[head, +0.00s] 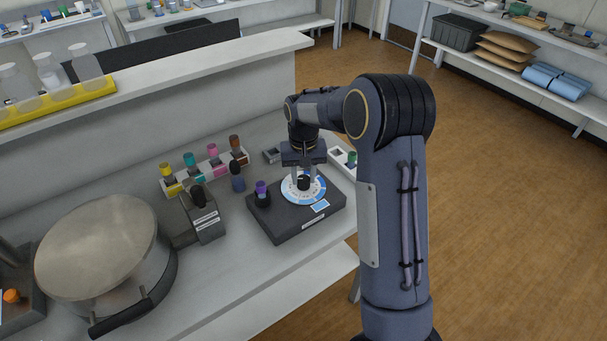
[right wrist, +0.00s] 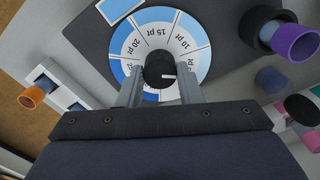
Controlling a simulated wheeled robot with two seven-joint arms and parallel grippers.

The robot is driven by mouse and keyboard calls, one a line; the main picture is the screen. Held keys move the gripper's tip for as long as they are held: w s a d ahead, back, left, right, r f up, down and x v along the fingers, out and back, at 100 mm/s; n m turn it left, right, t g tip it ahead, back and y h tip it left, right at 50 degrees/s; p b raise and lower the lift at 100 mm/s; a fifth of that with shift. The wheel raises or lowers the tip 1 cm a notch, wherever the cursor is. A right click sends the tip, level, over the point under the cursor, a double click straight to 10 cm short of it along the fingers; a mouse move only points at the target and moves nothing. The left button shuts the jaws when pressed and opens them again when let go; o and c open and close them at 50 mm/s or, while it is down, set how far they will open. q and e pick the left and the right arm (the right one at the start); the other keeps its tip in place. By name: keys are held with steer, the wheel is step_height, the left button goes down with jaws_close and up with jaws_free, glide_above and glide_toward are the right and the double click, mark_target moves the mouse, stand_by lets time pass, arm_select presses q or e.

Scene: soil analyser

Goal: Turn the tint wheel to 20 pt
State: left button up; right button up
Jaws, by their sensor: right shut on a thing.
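The tint wheel (head: 316,190) is a white and blue disc lying flat on a dark base box (head: 283,226) on the bench. In the right wrist view the wheel (right wrist: 188,45) shows 10 pt, 15 pt and 20 pt labels. My right gripper (head: 303,177) points down and is shut on the black centre knob (right wrist: 159,68). The fingers hide the wheel's near part. My left gripper is not in view.
A purple-capped vial (head: 262,188) stands on the base, left of the wheel. Beyond stand a dark blue vial (head: 237,177) and a rack (head: 208,172) of coloured vials. A small dark device (head: 206,219) and a large round metal-lidded vessel (head: 104,250) are further left.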

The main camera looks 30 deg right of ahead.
mark_target(304, 179)
steer(key=shift+w+m, duration=0.1)
steer(key=shift+m, duration=2.1)
steer(key=o, duration=1)
steer(key=shift+c, duration=0.2)
step_height(304, 179, up, 8)
steer(key=shift+f, duration=0.1)
